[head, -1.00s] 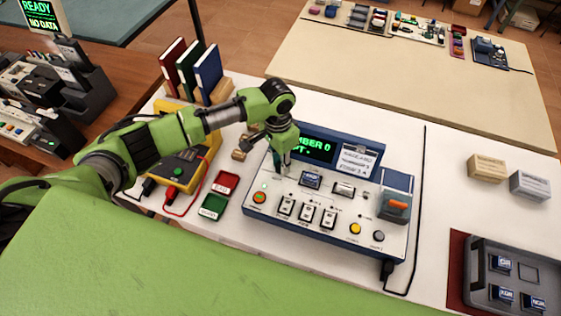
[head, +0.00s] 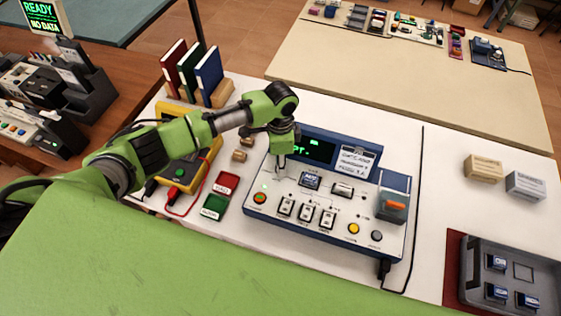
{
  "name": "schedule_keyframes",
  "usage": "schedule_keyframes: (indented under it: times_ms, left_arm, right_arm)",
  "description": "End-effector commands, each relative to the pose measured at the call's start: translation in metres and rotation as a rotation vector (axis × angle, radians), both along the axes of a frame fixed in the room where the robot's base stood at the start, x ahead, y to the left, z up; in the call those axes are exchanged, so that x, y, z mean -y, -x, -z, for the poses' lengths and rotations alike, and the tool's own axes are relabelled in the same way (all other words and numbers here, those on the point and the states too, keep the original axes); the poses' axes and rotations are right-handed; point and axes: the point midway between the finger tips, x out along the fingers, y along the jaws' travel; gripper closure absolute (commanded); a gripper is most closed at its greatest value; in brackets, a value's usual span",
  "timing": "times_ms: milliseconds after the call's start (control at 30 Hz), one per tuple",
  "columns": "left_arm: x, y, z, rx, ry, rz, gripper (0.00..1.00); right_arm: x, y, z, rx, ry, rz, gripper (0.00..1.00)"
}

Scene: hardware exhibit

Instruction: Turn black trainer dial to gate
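The trainer (head: 320,222) is a blue-edged console with a pale panel on the white table. A dark round knob (head: 376,236) sits at its lower right, beside a yellow one (head: 353,229). I cannot tell whether this dark knob is the black dial, and no gate marking is readable. My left gripper (head: 280,171) points down over the panel's upper left, just left of a blue chip module (head: 311,181). It hides part of the panel and screen (head: 318,150). Its fingers are too small to judge their gap or any contact. My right gripper is out of view.
An orange-handled switch block (head: 394,205) rises at the trainer's right. Red (head: 227,183) and green (head: 213,206) trays and a yellow meter (head: 182,172) lie to its left. Books (head: 205,70) stand behind.

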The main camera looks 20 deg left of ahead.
Motion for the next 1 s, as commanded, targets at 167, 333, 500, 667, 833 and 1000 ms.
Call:
schedule_keyframes:
  times_ms: [167, 333, 500, 667, 833, 1000]
  left_arm:
    - [0.0003, -0.0004, -0.0008, 0.0, 0.0, 0.11, 0.99]
    - [0.0001, -0.0005, -0.0006, 0.001, 0.0, 0.183, 0.99]
    - [0.0002, -0.0006, -0.0005, 0.002, 0.0, 0.221, 0.99]
    - [0.0003, -0.0007, -0.0005, 0.002, 0.0, 0.234, 0.99]
    - [0.0002, -0.0008, -0.0005, 0.002, 0.0, 0.234, 0.99]
    - [0.0003, -0.0008, -0.0006, 0.002, 0.001, 0.234, 0.7]
  right_arm:
    - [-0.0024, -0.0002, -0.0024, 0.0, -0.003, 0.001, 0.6]
    - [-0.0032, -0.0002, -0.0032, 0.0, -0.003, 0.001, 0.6]
    - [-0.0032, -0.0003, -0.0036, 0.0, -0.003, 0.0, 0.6]
    - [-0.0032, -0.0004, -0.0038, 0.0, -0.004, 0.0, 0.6]
    - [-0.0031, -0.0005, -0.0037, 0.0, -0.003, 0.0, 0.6]
    - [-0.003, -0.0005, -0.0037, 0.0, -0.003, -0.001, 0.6]
